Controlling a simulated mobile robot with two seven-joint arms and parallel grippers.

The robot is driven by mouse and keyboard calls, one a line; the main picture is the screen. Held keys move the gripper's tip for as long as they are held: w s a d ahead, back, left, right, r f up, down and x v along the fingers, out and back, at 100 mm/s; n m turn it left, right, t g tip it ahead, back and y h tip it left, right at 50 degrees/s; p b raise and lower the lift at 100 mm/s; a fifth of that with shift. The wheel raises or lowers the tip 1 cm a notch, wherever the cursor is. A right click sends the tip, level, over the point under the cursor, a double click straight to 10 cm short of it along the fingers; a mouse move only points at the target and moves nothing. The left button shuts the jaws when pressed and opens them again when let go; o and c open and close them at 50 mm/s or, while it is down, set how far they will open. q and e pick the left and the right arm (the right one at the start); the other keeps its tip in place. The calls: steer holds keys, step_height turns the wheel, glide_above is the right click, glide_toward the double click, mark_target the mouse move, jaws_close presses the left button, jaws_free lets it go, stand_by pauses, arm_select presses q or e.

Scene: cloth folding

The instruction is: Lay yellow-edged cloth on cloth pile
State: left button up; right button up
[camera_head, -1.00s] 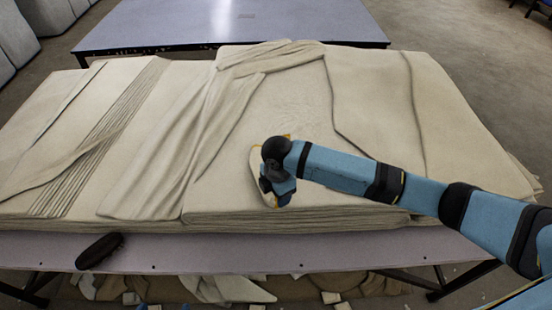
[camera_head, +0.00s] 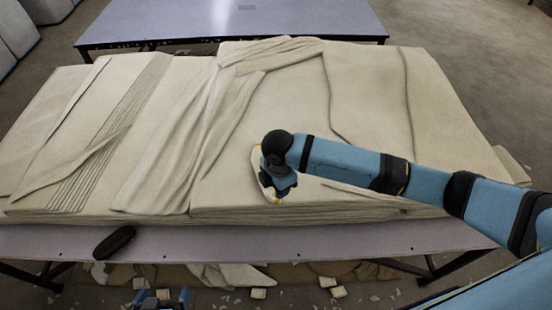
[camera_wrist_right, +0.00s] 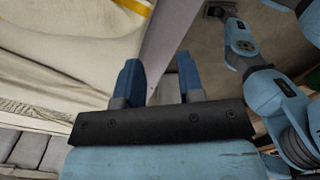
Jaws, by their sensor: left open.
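The cloth pile (camera_head: 370,110) is a wide, low stack of cream cloths on the table, with wrinkled folds near its middle. In the right wrist view, a cream cloth with a yellow edge band (camera_wrist_right: 134,12) lies at the upper left, over stacked layers. My right gripper (camera_head: 277,194) hangs over the pile's front part; a pale, yellow-lined shape shows beside it, and I cannot tell what it is. In the right wrist view, my right fingers (camera_wrist_right: 160,85) are apart with nothing visible between them. My left gripper (camera_head: 163,297) is open and empty, low in front of the table.
The table's front strip (camera_head: 300,238) is bare except for a dark oval object (camera_head: 115,242) at left. Cloth scraps (camera_head: 230,275) and small pale blocks lie below the table. A second, empty table (camera_head: 240,22) stands behind.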

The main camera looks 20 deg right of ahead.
steer(key=shift+w+f, duration=0.15)
steer(key=shift+w, duration=0.15)
steer(key=c, duration=0.3)
steer(key=w+f, duration=0.1)
steer(key=w, duration=0.3)
steer(key=w+d+f, duration=0.1)
steer(key=w, duration=0.4)
steer(key=w+d+f, duration=0.1)
steer(key=w, duration=0.3)
steer(key=shift+w+f, duration=0.35)
steer(key=shift+w, duration=0.05)
jaws_close()
steer(key=shift+w+f, duration=0.2)
steer(key=shift+f, duration=1.3)
steer(key=shift+f+b, duration=1.45)
steer(key=shift+f, duration=0.5)
steer(key=shift+r, duration=0.15)
